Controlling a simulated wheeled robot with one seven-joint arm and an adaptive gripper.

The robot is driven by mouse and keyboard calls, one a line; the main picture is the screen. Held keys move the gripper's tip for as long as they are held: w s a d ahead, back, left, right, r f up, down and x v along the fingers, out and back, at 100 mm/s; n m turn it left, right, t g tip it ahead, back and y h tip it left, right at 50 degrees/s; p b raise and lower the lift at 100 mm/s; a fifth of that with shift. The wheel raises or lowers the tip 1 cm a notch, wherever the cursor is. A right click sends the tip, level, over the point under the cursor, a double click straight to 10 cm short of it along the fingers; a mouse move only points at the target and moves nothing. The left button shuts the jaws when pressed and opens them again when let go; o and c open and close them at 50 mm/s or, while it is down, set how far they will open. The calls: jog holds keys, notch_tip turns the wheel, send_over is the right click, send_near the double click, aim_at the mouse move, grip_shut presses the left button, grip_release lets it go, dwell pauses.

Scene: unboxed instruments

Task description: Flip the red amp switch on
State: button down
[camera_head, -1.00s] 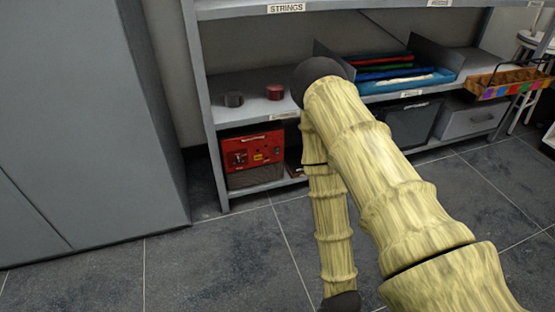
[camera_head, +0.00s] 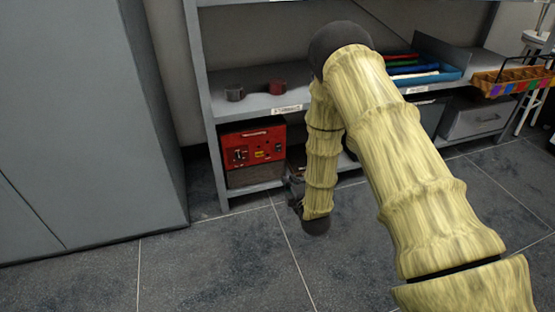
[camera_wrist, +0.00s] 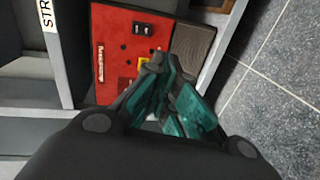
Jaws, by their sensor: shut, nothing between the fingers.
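The red amp (camera_head: 252,150) sits on the bottom shelf at the left of the shelf unit, with a brown grille (camera_head: 255,176) below its red panel. A dark switch (camera_head: 240,155) shows on the left part of the panel; in the wrist view a black switch block (camera_wrist: 143,30) shows near the panel's edge. My gripper (camera_wrist: 160,65) has dark teal fingers, shut and empty, in front of the amp's panel in the wrist view. Its fingers cover part of the panel. In the head view my gripper (camera_head: 292,188) is small, to the right of the amp, partly hidden by my arm.
The middle shelf (camera_head: 250,104) above the amp holds a dark roll (camera_head: 234,92) and a red roll (camera_head: 277,87). A tall grey cabinet (camera_head: 90,120) stands at the left. The floor (camera_head: 220,250) in front is clear. A grey bin (camera_head: 476,118) sits at the right.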

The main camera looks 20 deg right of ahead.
jog(key=shift+w+r+n+t, duration=0.4)
jog(key=shift+w+r+n, duration=0.1)
jog(key=shift+w+r, duration=0.35)
jog(key=b, duration=0.8)
send_near(275, 150)
jog(key=w, duration=0.2)
jog(key=w+f, duration=0.1)
jog(key=w, duration=0.1)
jog(key=shift+w+a, duration=0.2)
jog(key=shift+w, duration=0.85)
jog(key=shift+d, duration=0.1)
